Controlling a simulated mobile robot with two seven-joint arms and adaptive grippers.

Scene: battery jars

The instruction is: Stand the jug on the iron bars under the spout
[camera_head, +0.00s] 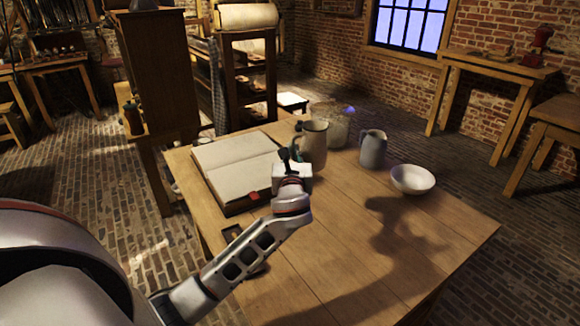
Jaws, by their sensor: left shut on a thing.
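A tall beige-grey jug (314,146) is at the far side of the wooden table, just right of the open book. My left gripper (291,157) reaches up to its left side and is shut on it. The fingers are dark and small here, so the exact grip is unclear. I cannot tell whether the jug's base touches the table. A smaller blue-grey jug (373,149) stands upright to the right, apart from the gripper. I cannot make out the iron bars or a spout with certainty. My right gripper is not in view.
The open book (236,160) lies left of the held jug. A white bowl (412,179) sits at the right, and a clear glass jar (334,122) is behind the jugs. A tall wooden cabinet (160,70) stands left. The table's front right is clear, with shadows across it.

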